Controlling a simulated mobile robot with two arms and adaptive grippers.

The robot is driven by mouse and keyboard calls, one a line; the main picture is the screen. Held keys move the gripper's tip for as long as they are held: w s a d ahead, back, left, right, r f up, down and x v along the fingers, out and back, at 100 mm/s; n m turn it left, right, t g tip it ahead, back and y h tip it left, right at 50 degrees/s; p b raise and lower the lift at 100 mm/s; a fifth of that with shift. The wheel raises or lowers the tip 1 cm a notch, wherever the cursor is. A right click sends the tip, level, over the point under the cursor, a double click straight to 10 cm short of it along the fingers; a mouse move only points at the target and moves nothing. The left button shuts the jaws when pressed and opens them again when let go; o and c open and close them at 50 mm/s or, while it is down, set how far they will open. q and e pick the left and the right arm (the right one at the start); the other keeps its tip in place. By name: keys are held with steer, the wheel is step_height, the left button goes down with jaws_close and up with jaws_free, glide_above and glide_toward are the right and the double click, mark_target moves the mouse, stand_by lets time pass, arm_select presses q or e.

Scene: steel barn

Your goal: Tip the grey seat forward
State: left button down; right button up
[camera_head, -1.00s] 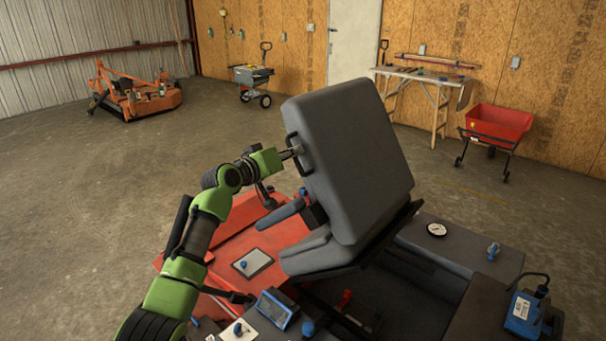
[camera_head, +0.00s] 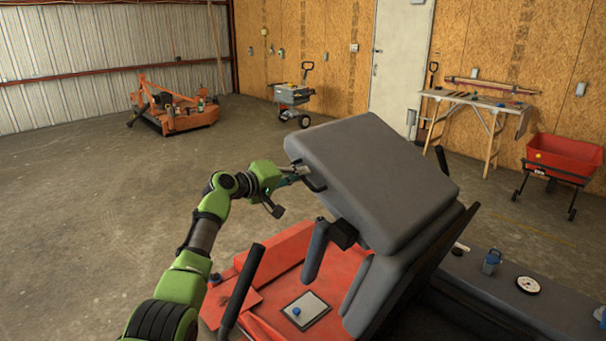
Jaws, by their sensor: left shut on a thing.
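The grey seat (camera_head: 375,185) is tilted, with its large back leaning over to the left and its cushion (camera_head: 372,290) below, raised at a slant above the red machine body (camera_head: 275,285). A dark handle (camera_head: 315,178) is on the near left edge of the seat back. My left gripper (camera_head: 303,172), on the green arm from the left, is shut on this handle. The fingertips are small and partly hidden against the seat edge. My right gripper is not in view.
A dark lever (camera_head: 240,290) rises from the machine left of the seat. A gauge (camera_head: 528,285) and a blue fitting (camera_head: 491,261) sit on the dark deck at right. The concrete floor (camera_head: 80,230) at left is clear.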

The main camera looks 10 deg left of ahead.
arm_select(q)
steer(key=shift+w, duration=0.1)
steer(key=shift+d, duration=0.1)
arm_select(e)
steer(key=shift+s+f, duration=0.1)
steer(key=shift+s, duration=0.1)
arm_select(q)
steer(key=shift+d, duration=0.1)
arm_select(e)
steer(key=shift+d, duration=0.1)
arm_select(q)
steer(key=c, duration=2.1)
jaws_free()
steer(key=shift+c, duration=0.2)
